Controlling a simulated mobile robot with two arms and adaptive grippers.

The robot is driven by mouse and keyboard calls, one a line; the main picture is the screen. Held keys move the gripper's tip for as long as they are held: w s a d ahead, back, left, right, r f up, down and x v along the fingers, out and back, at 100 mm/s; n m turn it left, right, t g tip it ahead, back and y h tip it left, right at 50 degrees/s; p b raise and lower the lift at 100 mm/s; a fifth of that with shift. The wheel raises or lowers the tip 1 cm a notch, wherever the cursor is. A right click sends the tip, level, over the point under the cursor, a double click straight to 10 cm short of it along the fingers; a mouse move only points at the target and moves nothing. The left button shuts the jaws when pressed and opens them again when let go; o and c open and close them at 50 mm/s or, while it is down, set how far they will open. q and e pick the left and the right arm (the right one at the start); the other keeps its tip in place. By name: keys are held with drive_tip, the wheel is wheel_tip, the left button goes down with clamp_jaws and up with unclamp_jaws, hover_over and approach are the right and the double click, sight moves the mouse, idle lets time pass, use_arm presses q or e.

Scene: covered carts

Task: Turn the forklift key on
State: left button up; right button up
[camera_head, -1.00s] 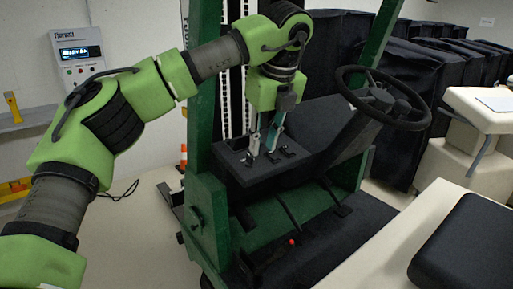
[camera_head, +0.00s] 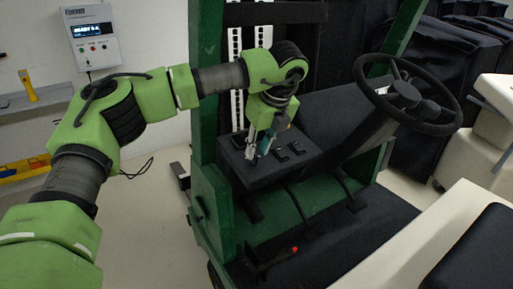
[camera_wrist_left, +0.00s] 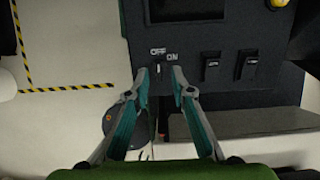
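The forklift key (camera_wrist_left: 158,69) is a small pale upright piece on the dark control panel (camera_wrist_left: 222,97), just below the white OFF and ON labels. In the left wrist view it stands under OFF, with ON to its right. My left gripper (camera_wrist_left: 160,73) is open, with one teal-padded finger on each side of the key. I cannot tell whether a finger touches it. In the head view my left gripper (camera_head: 258,153) points down at the left part of the panel, and the key is too small to make out. My right gripper is not in view.
The steering wheel (camera_head: 408,95) and its column stand right of the panel. A green mast post (camera_head: 207,90) rises close beside my left arm. Two black switches (camera_wrist_left: 212,66) sit right of the key.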

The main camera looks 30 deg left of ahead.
sight(255, 157)
use_arm(q)
drive_tip(key=shift+x, duration=0.85)
drive_tip(key=shift+a+f+p, duration=0.1)
drive_tip(key=shift+f+p, duration=0.1)
drive_tip(key=shift+p, duration=0.1)
drive_tip(key=shift+f, duration=0.2)
clamp_jaws()
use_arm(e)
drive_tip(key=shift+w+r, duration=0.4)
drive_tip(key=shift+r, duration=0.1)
